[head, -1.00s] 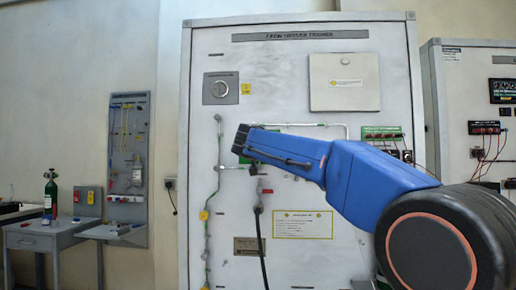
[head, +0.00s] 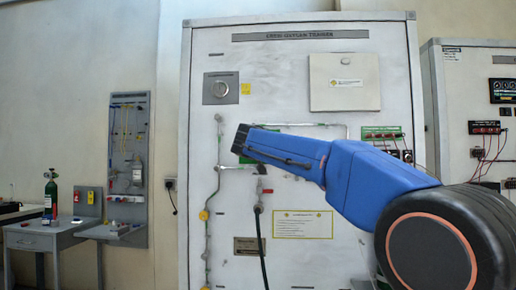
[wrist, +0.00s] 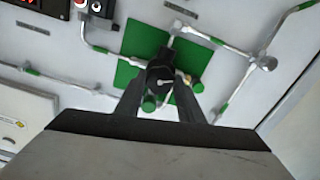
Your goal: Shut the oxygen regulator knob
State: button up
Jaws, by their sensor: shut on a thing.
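The regulator knob (wrist: 160,77) is a dark round knob with a small white mark on its face, in front of a green plate (wrist: 138,40) on the white panel. In the wrist view my gripper (wrist: 161,90) has its two dark fingers on either side of the knob, shut on it. In the head view the end of my blue arm (head: 244,140) reaches the panel. The knob is hidden behind it there, and the fingers cannot be made out.
Metal pipes with green bands (wrist: 110,90) run around the plate. A red valve handle (head: 265,191) with a dark hose sits below my arm. A raised white box (head: 344,82) is at the panel's upper right. A desk with a green bottle (head: 51,195) stands far left.

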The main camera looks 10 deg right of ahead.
jog(key=m, duration=2.6)
jog(key=shift+d+f+m, duration=0.1)
jog(key=shift+f+m, duration=0.2)
dwell(1.5)
dwell(0.3)
jog(key=o, duration=1.1)
jog(key=shift+c, duration=0.2)
jog(key=shift+r, duration=0.1)
